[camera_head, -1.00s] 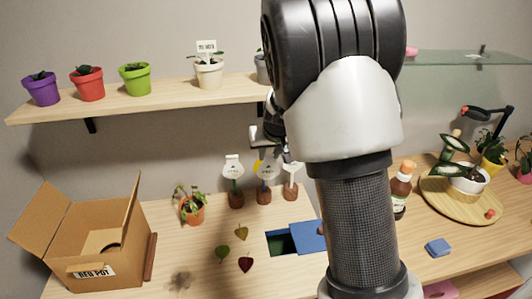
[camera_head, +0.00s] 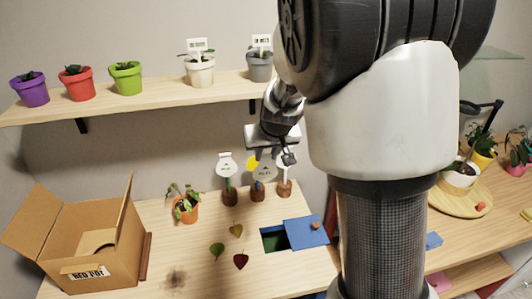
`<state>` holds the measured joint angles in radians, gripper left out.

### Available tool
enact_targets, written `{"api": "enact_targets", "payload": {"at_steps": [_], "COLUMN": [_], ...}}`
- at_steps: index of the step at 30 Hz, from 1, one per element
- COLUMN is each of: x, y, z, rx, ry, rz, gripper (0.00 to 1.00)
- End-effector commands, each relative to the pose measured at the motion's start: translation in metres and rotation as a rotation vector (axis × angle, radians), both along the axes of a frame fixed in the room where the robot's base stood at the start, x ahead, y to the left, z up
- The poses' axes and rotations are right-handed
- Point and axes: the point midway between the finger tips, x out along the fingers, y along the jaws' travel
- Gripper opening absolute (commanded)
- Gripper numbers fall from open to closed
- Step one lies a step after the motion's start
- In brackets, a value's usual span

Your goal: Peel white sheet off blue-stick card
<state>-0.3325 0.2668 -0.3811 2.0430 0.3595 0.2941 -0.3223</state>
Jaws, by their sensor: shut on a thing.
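The blue-stick card (camera_head: 253,162) stands in the middle of three brown holders, with its yellow face showing at the upper left. Its white sheet (camera_head: 265,173) covers the lower right of the card and has printing on it. My gripper (camera_head: 271,156) reaches down over the top of this card and is shut on the white sheet; the fingertips are small and partly hidden. The blue stick (camera_head: 258,186) goes down into its brown holder. A green-stick card (camera_head: 227,164) stands to the left, and another card (camera_head: 284,169) to the right, near my gripper.
A potted plant (camera_head: 185,205) stands left of the cards. Several loose leaves (camera_head: 236,229) and a blue lid (camera_head: 306,231) beside an opening lie in front. An open cardboard box (camera_head: 105,250) is at left. A shelf (camera_head: 150,102) with pots hangs above.

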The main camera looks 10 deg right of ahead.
Motion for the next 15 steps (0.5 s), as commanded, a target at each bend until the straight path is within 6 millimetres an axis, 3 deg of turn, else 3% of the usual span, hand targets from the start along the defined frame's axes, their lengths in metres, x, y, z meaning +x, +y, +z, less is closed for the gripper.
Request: {"api": "enact_targets", "payload": {"at_steps": [15], "x": [-0.016], "y": [0.000], "z": [0.009], "rx": [0.000], "ry": [0.000], "rz": [0.000], "gripper": [0.00]}}
